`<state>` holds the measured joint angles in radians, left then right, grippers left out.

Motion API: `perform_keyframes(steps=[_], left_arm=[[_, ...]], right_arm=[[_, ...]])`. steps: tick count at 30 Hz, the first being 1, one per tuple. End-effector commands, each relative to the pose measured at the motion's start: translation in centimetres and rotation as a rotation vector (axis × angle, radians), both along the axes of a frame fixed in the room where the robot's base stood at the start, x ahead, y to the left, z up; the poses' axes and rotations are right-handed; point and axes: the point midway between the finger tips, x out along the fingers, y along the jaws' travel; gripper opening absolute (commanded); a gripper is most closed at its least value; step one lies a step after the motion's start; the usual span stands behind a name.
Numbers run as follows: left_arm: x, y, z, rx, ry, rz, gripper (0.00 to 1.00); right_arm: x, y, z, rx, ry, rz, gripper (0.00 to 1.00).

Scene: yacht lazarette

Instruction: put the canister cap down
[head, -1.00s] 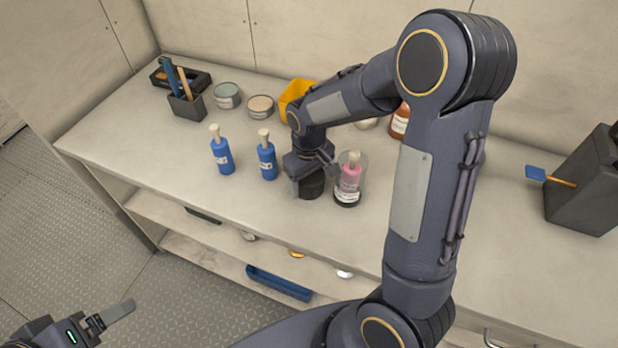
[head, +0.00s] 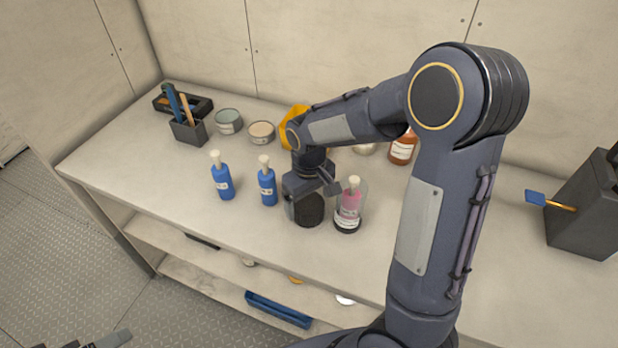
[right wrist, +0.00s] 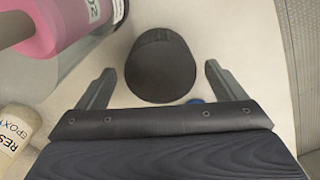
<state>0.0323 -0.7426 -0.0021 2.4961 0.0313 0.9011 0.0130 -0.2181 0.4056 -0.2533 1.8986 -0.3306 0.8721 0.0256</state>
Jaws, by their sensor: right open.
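The canister cap, a black ribbed cylinder (head: 309,210), stands on the pale counter near its front edge. In the right wrist view the cap (right wrist: 160,65) lies between my spread fingers, with a gap on both sides. My right gripper (head: 312,190) is open just above and around it; its fingers partly overlap the cap in the head view. To the right, a pink bottle (head: 350,203) stands within what looks like a clear canister (head: 362,190); it also shows in the right wrist view (right wrist: 65,25). My left gripper (head: 110,341) is mostly cut off at the bottom edge.
Two blue bottles (head: 222,182) (head: 267,186) stand left of the cap. Tins (head: 228,121), a tool holder (head: 188,131) and a yellow bin (head: 292,128) sit behind. A bottle labelled epoxy (right wrist: 15,135) is close by in the wrist view. Counter left of the bottles is clear.

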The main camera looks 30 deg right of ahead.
Motion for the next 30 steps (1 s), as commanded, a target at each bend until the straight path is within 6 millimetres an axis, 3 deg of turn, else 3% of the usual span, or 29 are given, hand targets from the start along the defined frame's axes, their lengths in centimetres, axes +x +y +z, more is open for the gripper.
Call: perform_keyframes(steps=[6,12,18,30], left_arm=[[0.0,0.0,0.0,0.000,0.000,0.000,0.83],[0.0,0.0,0.1,0.000,0.000,0.000,0.83],[0.0,0.0,0.1,0.000,0.000,0.000,0.83],[0.0,0.0,0.1,0.000,0.000,0.000,0.83]], right_arm=[[0.1,0.0,5.2,0.001,-0.007,0.000,0.90],[0.1,0.0,8.5,0.001,-0.005,0.000,0.90],[0.0,0.0,9.7,0.000,-0.001,0.000,0.90],[0.0,0.0,9.8,0.000,-0.001,0.000,0.90]])
